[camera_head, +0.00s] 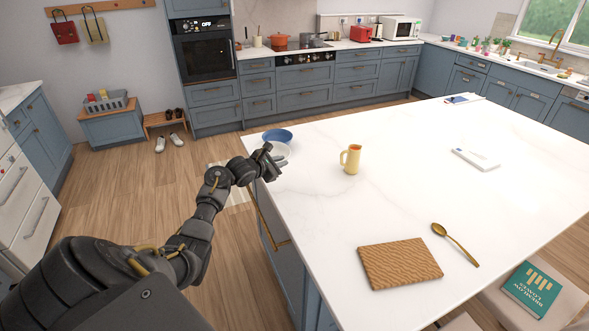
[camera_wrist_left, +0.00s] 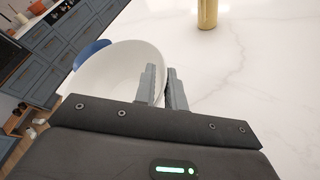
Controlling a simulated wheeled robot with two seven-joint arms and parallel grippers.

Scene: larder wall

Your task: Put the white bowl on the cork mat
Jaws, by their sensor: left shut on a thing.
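The white bowl (camera_head: 283,151) is at the far left edge of the white island top, largely behind my left gripper (camera_head: 274,162). In the left wrist view the bowl (camera_wrist_left: 110,78) fills the left middle. There my left gripper (camera_wrist_left: 163,84) is shut on its right rim, one finger inside and one outside. I cannot tell whether the bowl touches the top. The brown, wavy-textured cork mat (camera_head: 400,264) lies flat and bare near the island's front edge, well apart from the bowl. My right gripper is not in view.
A blue bowl (camera_head: 277,135) sits just behind the white bowl. A yellow jug (camera_head: 350,159) stands to the right of the gripper. A golden spoon (camera_head: 456,245) lies right of the mat. A white slab-like object (camera_head: 475,158) lies further right. The island's middle is clear.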

